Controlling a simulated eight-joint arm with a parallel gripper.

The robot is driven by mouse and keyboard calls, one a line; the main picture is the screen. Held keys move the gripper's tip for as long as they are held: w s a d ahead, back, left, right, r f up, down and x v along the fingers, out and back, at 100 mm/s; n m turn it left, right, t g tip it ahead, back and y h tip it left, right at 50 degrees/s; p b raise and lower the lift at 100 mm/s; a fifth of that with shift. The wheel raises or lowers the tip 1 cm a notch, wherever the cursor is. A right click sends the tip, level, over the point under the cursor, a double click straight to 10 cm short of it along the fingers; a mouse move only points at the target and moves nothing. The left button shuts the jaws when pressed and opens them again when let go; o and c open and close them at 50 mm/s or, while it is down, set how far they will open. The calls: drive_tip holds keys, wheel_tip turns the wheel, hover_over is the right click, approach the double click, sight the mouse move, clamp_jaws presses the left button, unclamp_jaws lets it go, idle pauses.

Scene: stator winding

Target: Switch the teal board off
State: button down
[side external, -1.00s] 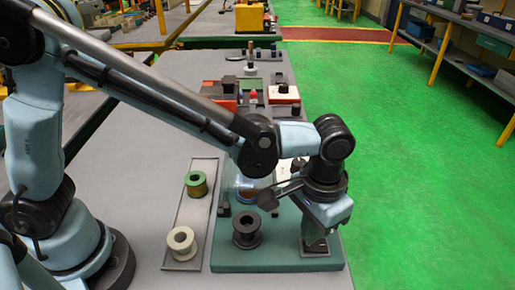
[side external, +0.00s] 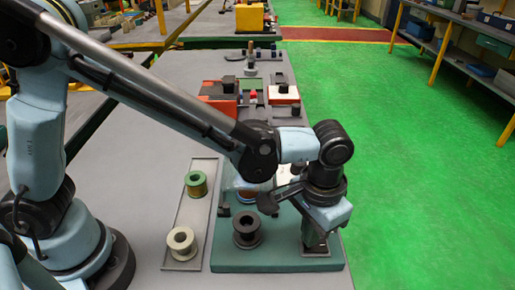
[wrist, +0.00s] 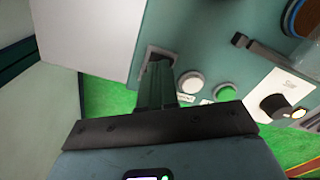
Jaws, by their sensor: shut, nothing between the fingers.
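The teal board (side external: 280,262) lies flat on the grey bench, and its surface also fills much of the wrist view (wrist: 215,40). My gripper (side external: 314,247) is shut and empty, pointing down at the board's front right corner. In the wrist view my shut fingers (wrist: 158,68) reach a dark-framed switch (wrist: 150,52) and cover most of it. I cannot tell whether they touch it or which way it is set. A white button (wrist: 191,82) and a green button (wrist: 227,92) sit beside the fingers.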

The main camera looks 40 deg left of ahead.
drive_tip(key=shift+f, duration=0.5)
idle(0.3)
drive_tip(key=shift+r, duration=3.5)
drive_tip(key=shift+a+r, duration=0.1)
drive_tip(key=shift+a, duration=0.15)
drive_tip(key=s+a+r+n+t, duration=0.1)
drive_tip(key=a+t, duration=0.2)
drive_tip(key=a, duration=0.9)
drive_tip(key=s+a+r+n+t, duration=0.1)
drive_tip(key=a+t, duration=0.3)
drive_tip(key=a, duration=0.9)
drive_tip(key=shift+s+r+n, duration=0.25)
drive_tip(key=shift+s+n, duration=0.25)
drive_tip(key=shift+s, duration=0.05)
